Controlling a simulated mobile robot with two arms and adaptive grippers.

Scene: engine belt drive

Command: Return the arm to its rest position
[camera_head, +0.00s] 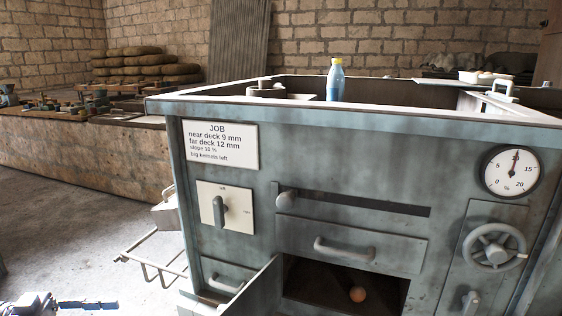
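The end of my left arm, with a dark blue gripper (98,305), shows at the bottom left corner, low over the floor. It is small and partly cut off, so I cannot tell whether its fingers are open or shut. It is apart from the grey-green machine cabinet (340,190), with clear floor between, and nothing shows held in it. My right arm and gripper are not in view.
The cabinet has a lever plate (226,207), a drawer (350,245), a dial (510,172) and a handwheel (494,247). A wire rack (155,262) juts left.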

